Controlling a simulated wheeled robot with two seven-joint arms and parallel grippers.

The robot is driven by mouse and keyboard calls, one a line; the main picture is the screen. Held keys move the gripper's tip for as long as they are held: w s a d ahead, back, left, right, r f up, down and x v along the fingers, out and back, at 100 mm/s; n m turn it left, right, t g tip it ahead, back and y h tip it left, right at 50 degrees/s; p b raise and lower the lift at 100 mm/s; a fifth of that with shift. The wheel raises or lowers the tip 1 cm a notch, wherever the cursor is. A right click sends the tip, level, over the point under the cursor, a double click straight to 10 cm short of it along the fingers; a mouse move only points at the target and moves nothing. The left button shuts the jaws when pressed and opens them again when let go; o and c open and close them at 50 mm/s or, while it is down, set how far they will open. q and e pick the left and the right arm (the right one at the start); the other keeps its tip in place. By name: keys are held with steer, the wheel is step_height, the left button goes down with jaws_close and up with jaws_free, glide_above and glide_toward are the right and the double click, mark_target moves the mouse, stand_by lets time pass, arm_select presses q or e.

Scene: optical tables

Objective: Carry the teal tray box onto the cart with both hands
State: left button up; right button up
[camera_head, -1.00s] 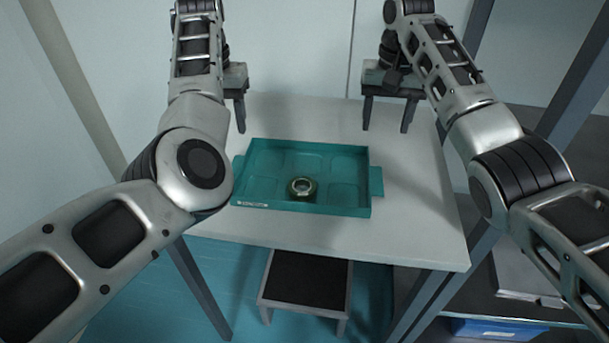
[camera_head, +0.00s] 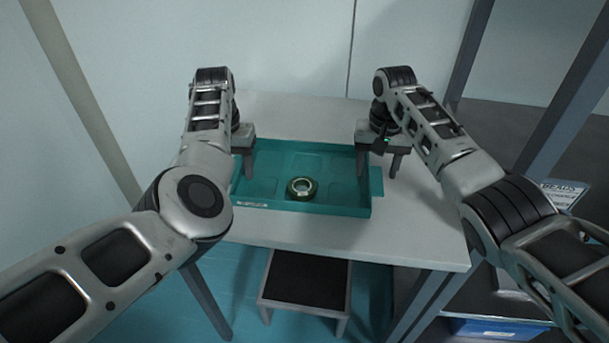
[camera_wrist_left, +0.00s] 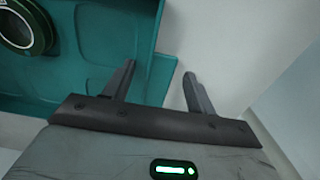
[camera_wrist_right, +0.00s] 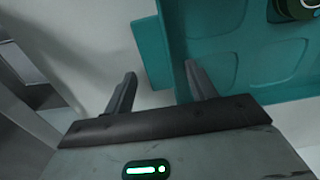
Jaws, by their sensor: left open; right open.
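The teal tray box (camera_head: 330,208) lies flat on the white table, with a tab handle at each short end and a round green ring-shaped item (camera_head: 302,188) inside. My left gripper (camera_head: 243,170) is open at the tray's left end. In the left wrist view its fingers (camera_wrist_left: 158,88) point down by the left handle (camera_wrist_left: 148,80), one finger over it and one outside. My right gripper (camera_head: 377,170) is open at the tray's right end; in the right wrist view its fingers (camera_wrist_right: 160,90) are near the right handle (camera_wrist_right: 150,50). Contact cannot be told. No cart is clearly recognisable.
The white table (camera_head: 400,235) has free room around the tray. A black-topped step stool (camera_head: 305,282) stands on the floor below its front edge. Grey frame posts rise at right, with a shelf holding a blue bin (camera_head: 495,328).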

arm_select(q)
steer(key=c, duration=1.2)
arm_select(e)
steer(key=c, duration=1.2)
arm_select(q)
steer(key=shift+r, duration=0.1)
arm_select(e)
steer(key=shift+r, duration=0.1)
